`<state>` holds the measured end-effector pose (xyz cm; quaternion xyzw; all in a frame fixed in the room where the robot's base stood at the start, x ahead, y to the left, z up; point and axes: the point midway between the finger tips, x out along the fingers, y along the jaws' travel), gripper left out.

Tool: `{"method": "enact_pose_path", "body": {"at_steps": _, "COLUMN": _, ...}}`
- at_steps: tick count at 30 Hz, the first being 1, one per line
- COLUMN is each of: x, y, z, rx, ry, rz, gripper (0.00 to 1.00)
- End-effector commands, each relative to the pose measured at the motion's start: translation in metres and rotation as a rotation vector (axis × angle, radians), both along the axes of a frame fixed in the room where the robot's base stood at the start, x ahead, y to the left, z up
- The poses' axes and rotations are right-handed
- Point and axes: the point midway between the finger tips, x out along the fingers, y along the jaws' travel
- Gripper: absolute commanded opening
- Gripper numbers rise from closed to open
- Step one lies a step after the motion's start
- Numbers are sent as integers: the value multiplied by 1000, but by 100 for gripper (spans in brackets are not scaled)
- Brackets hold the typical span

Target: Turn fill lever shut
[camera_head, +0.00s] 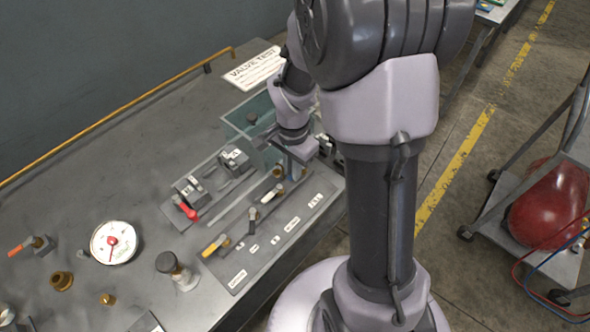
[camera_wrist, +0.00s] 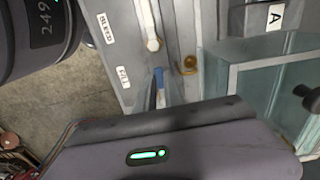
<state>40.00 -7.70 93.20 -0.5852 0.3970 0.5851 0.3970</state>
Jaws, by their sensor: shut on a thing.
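The fill lever (camera_wrist: 159,74) is a small blue handle in the wrist view. It sits beside a small label (camera_wrist: 122,77) that seems to read FILL, next to a brass fitting (camera_wrist: 189,64). My gripper (camera_wrist: 156,92) is shut on this lever, and its dark fingers hide much of the handle. In the head view my gripper (camera_head: 291,160) is over the far right end of the labelled valve strip (camera_head: 237,262). The lever's exact angle is hard to tell there, as my arm covers part of it.
A red-handled lever (camera_head: 185,208), a clear tank (camera_head: 247,118) and a dial gauge (camera_head: 113,243) stand on the bench. A cart with a red tank (camera_head: 548,205) is at right. The floor between is free.

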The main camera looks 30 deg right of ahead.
Motion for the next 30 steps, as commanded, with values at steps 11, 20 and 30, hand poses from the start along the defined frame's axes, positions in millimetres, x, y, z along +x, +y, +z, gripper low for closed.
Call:
{"method": "enact_pose_path", "body": {"at_steps": 11, "x": 2, "y": 0, "z": 0, "rx": 0, "ry": 0, "rz": -47, "gripper": 0}}
{"method": "enact_pose_path", "body": {"at_steps": 20, "x": 2, "y": 0, "z": 0, "rx": 0, "ry": -1, "rz": -47, "gripper": 16}}
{"method": "enact_pose_path", "body": {"at_steps": 30, "x": 2, "y": 1, "z": 0, "rx": 0, "ry": -1, "rz": -45, "gripper": 34}}
